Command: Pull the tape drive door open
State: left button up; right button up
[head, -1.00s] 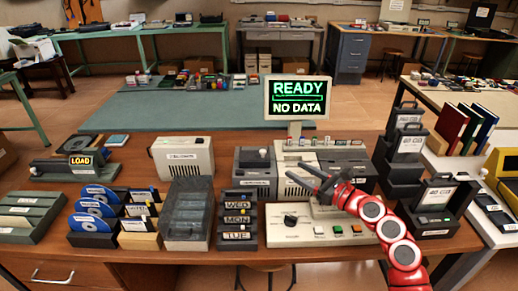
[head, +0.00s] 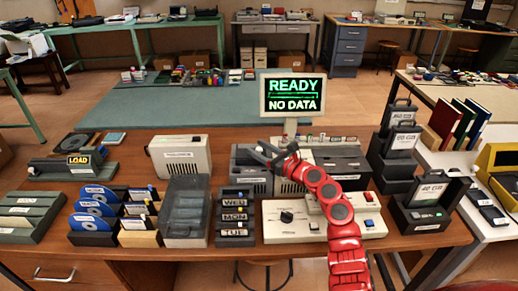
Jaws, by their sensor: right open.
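The likely tape drive is a grey and beige machine (head: 345,165) at the back middle of the wooden desk, below a screen (head: 291,95) that reads "READY" and "NO DATA". A dark grey boxy unit (head: 250,182) sits at its left. Which panel is the door I cannot tell. My right gripper (head: 264,153) is open and empty, its two fingers pointing left over the top of the dark grey unit; contact cannot be judged. My red right arm hides part of the machine. My left gripper is not in view.
A beige control panel (head: 275,230) with a knob and coloured buttons lies in front of the machine. Day-labelled cassettes (head: 236,218) and a lidded grey box (head: 186,212) stand left. Black upright holders (head: 392,160) stand right. The desk's front edge is largely clear.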

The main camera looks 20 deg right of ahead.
jog(key=shift+c, duration=0.4)
grip_shut()
dwell(0.9)
